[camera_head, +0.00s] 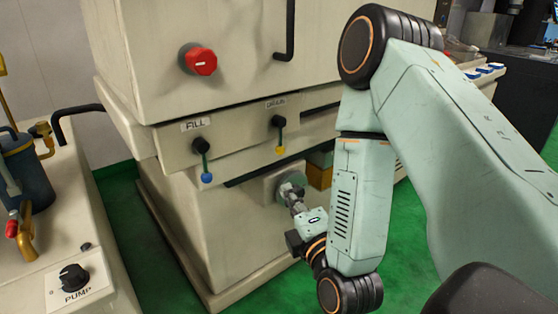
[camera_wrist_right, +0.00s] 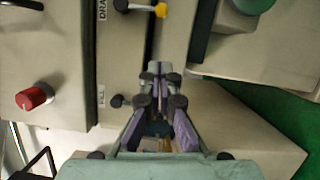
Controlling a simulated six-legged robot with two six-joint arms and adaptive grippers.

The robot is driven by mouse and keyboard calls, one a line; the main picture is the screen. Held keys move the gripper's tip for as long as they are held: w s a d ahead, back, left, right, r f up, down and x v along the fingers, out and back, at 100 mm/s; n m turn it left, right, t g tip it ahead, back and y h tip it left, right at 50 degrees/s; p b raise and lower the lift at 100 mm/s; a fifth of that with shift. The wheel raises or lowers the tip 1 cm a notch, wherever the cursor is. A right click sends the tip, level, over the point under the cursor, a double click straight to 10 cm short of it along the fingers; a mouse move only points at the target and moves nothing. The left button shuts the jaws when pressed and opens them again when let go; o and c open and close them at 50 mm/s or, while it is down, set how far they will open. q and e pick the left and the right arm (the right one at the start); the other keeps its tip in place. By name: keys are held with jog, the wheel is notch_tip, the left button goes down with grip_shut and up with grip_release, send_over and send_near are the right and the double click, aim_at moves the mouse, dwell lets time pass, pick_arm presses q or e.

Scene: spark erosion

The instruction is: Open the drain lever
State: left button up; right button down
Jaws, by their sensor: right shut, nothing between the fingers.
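The drain lever (camera_head: 279,135) is a black knob with a short arm hanging down to a yellow tip, under the DRAIN label on the cream machine. In the right wrist view the drain lever (camera_wrist_right: 161,9) shows at the top edge, beyond my fingertips. My right gripper (camera_head: 291,194) is below the lever in the head view, in front of a round grey fitting, and apart from the lever. In the right wrist view its fingers (camera_wrist_right: 160,69) are together and empty. My left gripper is not in view.
The fill lever (camera_head: 203,160) with a blue tip hangs left of the drain lever; the gripper hides its tip in the wrist view. A red knob (camera_head: 200,62) and black handle (camera_head: 286,30) are above. A pump unit (camera_head: 74,277) stands at left. Green floor (camera_head: 180,278) lies between.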

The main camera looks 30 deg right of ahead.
aim_at(280, 136)
jog(key=d+p+x, duration=0.1)
jog(key=p+x, duration=0.1)
jog(key=x, duration=0.4)
jog(key=d+p+x, duration=0.1)
jog(key=p+x, duration=0.1)
jog(key=x, duration=0.4)
jog(key=shift+d+r, duration=0.15)
jog(key=shift+d, duration=0.3)
jog(key=shift+w, duration=0.15)
jog(key=shift+w+d+p, duration=0.1)
jog(key=shift+d+p, duration=0.05)
jog(key=shift+p, duration=0.2)
jog(key=shift+d+n, duration=0.1)
jog(key=shift+n, duration=0.3)
